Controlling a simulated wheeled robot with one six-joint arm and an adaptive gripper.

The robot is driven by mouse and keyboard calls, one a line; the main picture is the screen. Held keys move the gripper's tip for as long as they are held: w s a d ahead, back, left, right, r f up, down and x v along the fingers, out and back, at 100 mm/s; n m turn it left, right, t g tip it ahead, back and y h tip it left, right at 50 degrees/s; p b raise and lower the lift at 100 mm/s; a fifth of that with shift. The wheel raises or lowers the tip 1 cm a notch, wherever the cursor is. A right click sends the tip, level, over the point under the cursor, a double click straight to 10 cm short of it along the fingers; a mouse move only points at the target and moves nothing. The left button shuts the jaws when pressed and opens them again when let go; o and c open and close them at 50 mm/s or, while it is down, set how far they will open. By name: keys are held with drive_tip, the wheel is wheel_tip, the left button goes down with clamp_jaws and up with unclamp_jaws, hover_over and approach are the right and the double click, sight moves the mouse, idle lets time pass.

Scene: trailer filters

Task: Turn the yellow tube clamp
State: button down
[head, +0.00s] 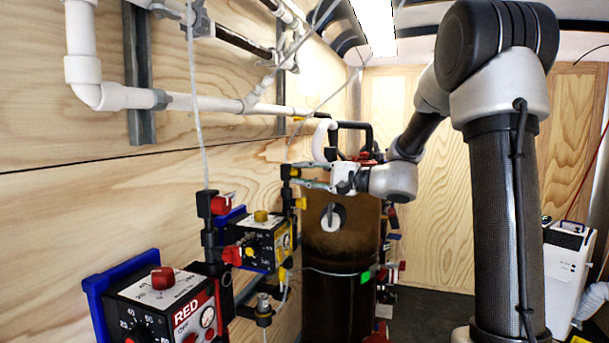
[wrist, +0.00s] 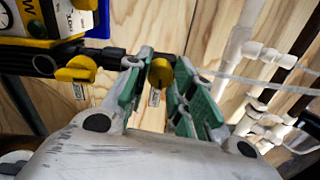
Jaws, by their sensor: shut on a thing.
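The yellow tube clamp (wrist: 160,72) sits on a black tube fitting, between my gripper's fingers in the wrist view. In the head view a small yellow part of it (head: 295,172) shows at the fingertips, near the wooden wall. My gripper (wrist: 164,62) has green-padded fingers on both sides of the clamp and is shut on it. In the head view my gripper (head: 298,175) reaches left toward the wall. The exact contact at the fingertips is partly hidden. A second yellow clamp (wrist: 76,70) sits on the same black fitting, to the left in the wrist view.
A yellow-faced control box (head: 262,240) and a red-labelled box (head: 165,305) are on the wall at left. A brown cylindrical tank (head: 345,240) stands close below my gripper. White pipes (wrist: 265,55) and thin tubes run along the wall. Open floor (head: 425,315) lies to the right.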

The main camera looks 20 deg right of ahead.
drive_tip(key=shift+f+m, duration=0.1)
drive_tip(key=shift+m, duration=0.5)
drive_tip(key=c, duration=1.2)
unclamp_jaws()
drive_tip(key=v, duration=1.2)
